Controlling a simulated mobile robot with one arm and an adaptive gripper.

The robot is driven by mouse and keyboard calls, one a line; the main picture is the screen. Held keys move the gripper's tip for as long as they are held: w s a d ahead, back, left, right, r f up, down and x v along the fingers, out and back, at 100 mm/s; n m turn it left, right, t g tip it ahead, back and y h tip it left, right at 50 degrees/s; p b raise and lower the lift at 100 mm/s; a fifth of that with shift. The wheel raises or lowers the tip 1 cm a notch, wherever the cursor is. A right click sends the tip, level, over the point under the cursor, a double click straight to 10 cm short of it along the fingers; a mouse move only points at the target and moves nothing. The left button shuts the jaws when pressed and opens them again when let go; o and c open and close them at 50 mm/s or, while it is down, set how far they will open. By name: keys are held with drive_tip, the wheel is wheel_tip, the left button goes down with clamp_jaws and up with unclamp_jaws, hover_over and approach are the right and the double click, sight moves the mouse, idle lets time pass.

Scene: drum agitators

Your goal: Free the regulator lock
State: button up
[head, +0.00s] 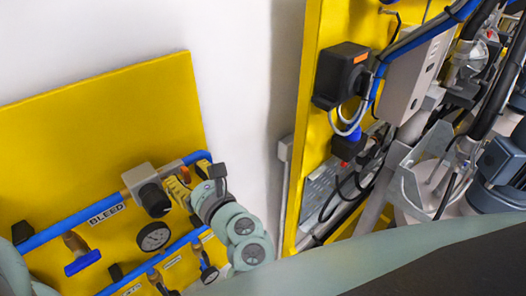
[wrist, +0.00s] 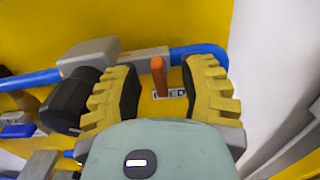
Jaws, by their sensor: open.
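The regulator shows in the head view as a grey block with a black round knob (head: 152,195) on the upper blue pipe. In the wrist view its black knob (wrist: 76,100) is just left of my left finger. An upright orange tab (wrist: 158,75), possibly the regulator lock, stands between my fingers with gaps on both sides. My gripper (wrist: 163,68) is open, its yellow fingers apart, and holds nothing. In the head view my gripper (head: 181,189) is just right of the knob, and its fingers partly hide that spot. I cannot tell if a finger touches the knob.
A gauge (head: 153,236) sits below the knob. A blue-handled valve (head: 83,262) and a BLEED label (head: 107,215) are to the left. More valves line the lower pipe. A yellow frame (head: 312,120) with a black box stands right, beyond white wall.

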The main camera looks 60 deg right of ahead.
drive_tip(key=shift+w+d, duration=0.1)
drive_tip(key=shift+w, duration=0.5)
drive_tip(key=shift+o, duration=0.3)
clamp_jaws()
